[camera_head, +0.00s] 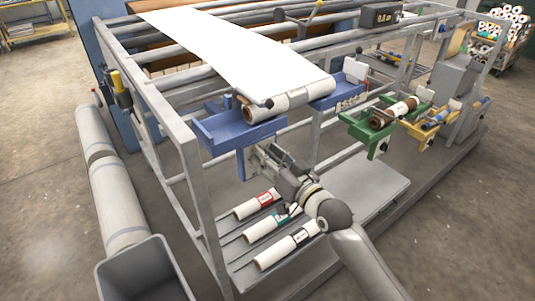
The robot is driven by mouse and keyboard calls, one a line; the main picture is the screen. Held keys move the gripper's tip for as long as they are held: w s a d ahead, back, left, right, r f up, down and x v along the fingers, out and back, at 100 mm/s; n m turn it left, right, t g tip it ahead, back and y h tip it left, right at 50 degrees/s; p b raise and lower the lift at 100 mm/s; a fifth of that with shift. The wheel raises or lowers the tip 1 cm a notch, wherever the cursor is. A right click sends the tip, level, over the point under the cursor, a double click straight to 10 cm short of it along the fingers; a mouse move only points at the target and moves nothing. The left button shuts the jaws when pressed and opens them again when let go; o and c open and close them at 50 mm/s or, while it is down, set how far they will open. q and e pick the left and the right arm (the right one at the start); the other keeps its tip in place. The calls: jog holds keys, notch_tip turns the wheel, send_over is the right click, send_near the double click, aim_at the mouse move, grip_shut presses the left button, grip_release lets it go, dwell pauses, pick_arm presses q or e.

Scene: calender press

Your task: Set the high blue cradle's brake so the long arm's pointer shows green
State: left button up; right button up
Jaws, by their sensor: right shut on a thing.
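The high blue cradle (222,128) is on the front of the grey frame, with a second blue tray (347,91) to its right. A white roll (290,99) with a brown core lies across them, and its white web runs up and back to the left. My right gripper (257,158) is at the blue plate just below the left tray, shut on the brake there. Its fingers and my wrist hide the brake's handle. A lever with yellow ends (310,17) stands on the top rails; I cannot make out a pointer or a green mark. My left gripper is out of view.
A green cradle (362,128) and a yellow cradle (428,128) hold rolls at the right. Several white rolls (288,248) lie on the low shelf under my arm. A dark display box (381,15) is on top.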

jog(key=shift+w+d+f+m+p, duration=0.1)
jog(key=shift+m+p, duration=0.2)
jog(key=shift+m, duration=0.8)
jog(key=shift+w+d+f+m+p, duration=0.1)
jog(key=shift+m+p, duration=0.2)
jog(key=shift+m, duration=0.8)
jog(key=o, duration=0.9)
jog(key=shift+o, duration=0.2)
jog(key=shift+s, duration=0.1)
jog(key=v, duration=1.2)
